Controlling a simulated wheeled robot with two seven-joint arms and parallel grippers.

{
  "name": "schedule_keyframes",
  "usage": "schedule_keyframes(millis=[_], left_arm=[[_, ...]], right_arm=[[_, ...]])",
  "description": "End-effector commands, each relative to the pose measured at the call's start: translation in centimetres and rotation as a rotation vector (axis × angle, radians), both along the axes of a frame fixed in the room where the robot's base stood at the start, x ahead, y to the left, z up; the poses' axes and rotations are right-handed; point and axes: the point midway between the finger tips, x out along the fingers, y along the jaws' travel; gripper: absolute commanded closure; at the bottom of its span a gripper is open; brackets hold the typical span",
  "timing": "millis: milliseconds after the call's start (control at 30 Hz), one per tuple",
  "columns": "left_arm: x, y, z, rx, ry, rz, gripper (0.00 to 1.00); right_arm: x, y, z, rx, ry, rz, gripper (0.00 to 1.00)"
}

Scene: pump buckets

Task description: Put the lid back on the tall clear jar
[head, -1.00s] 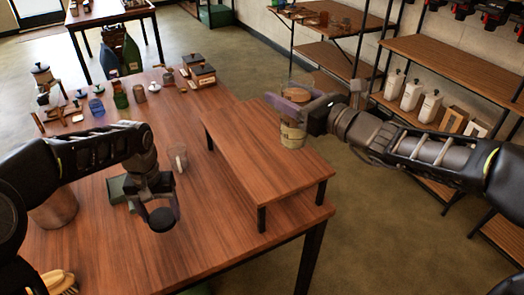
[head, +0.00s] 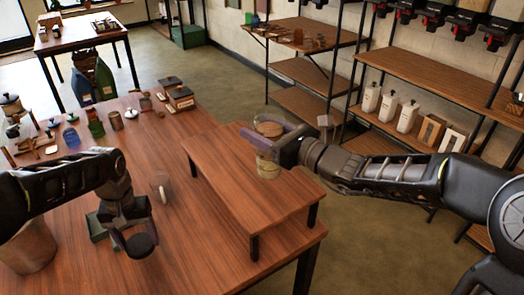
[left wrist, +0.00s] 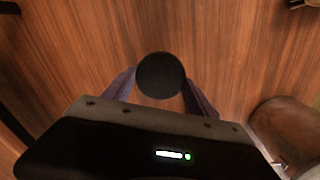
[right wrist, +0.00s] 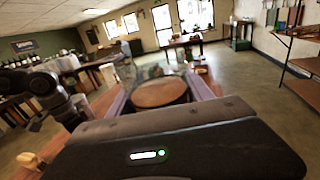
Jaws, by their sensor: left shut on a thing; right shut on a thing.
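The tall clear jar (head: 268,165) is upright at the back right part of the wooden riser, with pale brown contents low inside. My right gripper (head: 262,138) is shut around its upper part. I cannot tell whether its base touches the riser. In the right wrist view a round brown surface (right wrist: 160,93) shows between the fingers; I cannot tell if it is the jar's contents seen through its mouth. My left gripper (head: 138,238) is shut on a round black lid (head: 141,246), held low over the table at left; the lid also shows in the left wrist view (left wrist: 161,76).
The riser (head: 225,175) stands on the wooden table (head: 190,265). A clear mug (head: 160,187) stands between my left gripper and the riser. A brown pot (head: 28,248) is at far left. Several small jars and boxes line the back left. The riser's front is clear.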

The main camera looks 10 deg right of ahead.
Motion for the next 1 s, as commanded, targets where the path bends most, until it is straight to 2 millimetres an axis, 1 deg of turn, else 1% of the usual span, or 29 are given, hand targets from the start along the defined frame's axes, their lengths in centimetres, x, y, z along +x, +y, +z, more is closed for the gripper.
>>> schedule_keyframes(millis=[100,367,467,733,1000], left_arm=[[0.0,0.0,0.0,0.0,0.0,0.0,0.72],[0.0,0.0,0.0,0.0,0.0,0.0,0.72],[0.0,0.0,0.0,0.0,0.0,0.0,0.72],[0.0,0.0,0.0,0.0,0.0,0.0,0.72],[0.0,0.0,0.0,0.0,0.0,0.0,0.72]], right_arm=[[0.0,0.0,-0.9,0.002,-0.003,0.001,1.0],[0.0,0.0,-1.0,0.001,-0.005,0.001,1.0],[0.0,0.0,-1.3,0.002,-0.004,0.001,1.0],[0.0,0.0,-4.5,0.002,-0.001,0.0,1.0],[0.0,0.0,-4.7,0.001,-0.006,0.0,1.0]])
